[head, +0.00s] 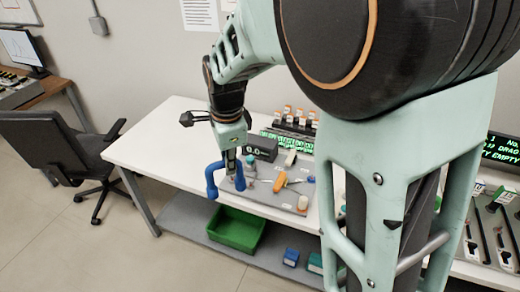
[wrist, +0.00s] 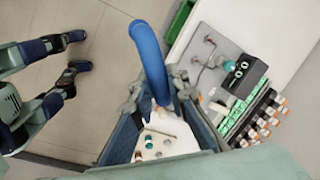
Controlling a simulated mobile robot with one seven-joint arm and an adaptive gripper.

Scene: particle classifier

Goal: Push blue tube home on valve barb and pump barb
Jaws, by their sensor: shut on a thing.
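The blue tube (head: 212,180) is bent into an arch and hangs from my gripper (head: 231,168) at the left end of the grey board (head: 262,197). In the wrist view the tube (wrist: 150,55) runs from between the fingers of my gripper (wrist: 165,95) up and away to the left. My gripper is shut on it. The tube appears raised, with one end hanging near the table's front edge. A teal-topped fitting (wrist: 228,66) stands on the board, apart from the tube in the wrist view. I cannot tell which fittings are the valve barb and pump barb.
Behind are a green-lit display (head: 290,142) and orange-capped vials. A green bin (head: 237,228) sits below the table. The white table's left end (head: 150,145) is clear.

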